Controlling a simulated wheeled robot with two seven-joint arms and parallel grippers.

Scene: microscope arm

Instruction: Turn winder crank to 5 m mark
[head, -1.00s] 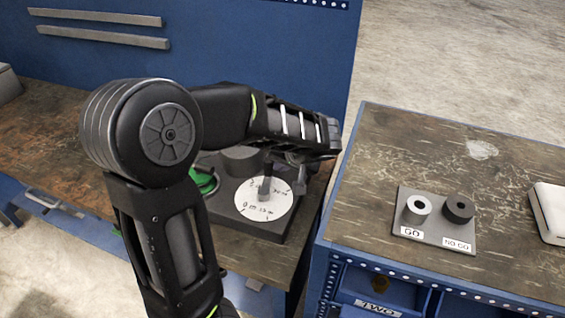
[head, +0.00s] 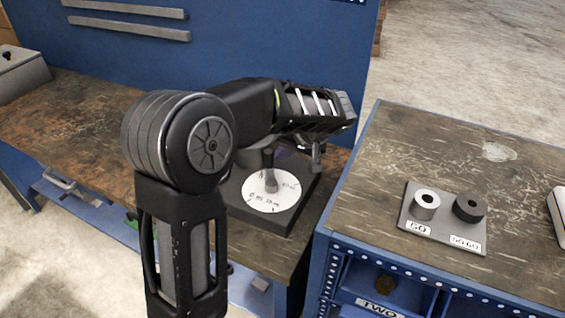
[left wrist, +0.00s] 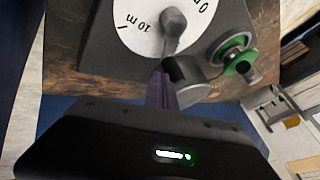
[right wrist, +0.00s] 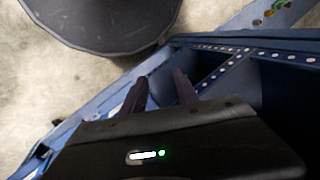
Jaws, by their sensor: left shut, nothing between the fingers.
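The winder is a dark base (head: 285,222) with a white dial (head: 262,201) on the wooden bench; it also shows in the left wrist view (left wrist: 95,45). Its grey crank (head: 271,182) stands over the dial. In the left wrist view the crank (left wrist: 173,25) crosses the dial between the "10 m" and "0" marks; I cannot make out a 5 m mark. My left gripper (head: 316,160) is shut and empty, beside the winder. Its fingertips (left wrist: 163,78) lie close to the crank's dark end; contact is unclear. My right gripper (right wrist: 160,77) shows its fingers apart, with nothing between them.
A green spool (left wrist: 236,52) is beside the dial in the left wrist view. A blue cabinet (head: 345,250) on the right carries a gauge plate (head: 440,236) with two cylinders. A gap separates bench and cabinet. A dark round thing (right wrist: 115,25) is near my right gripper.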

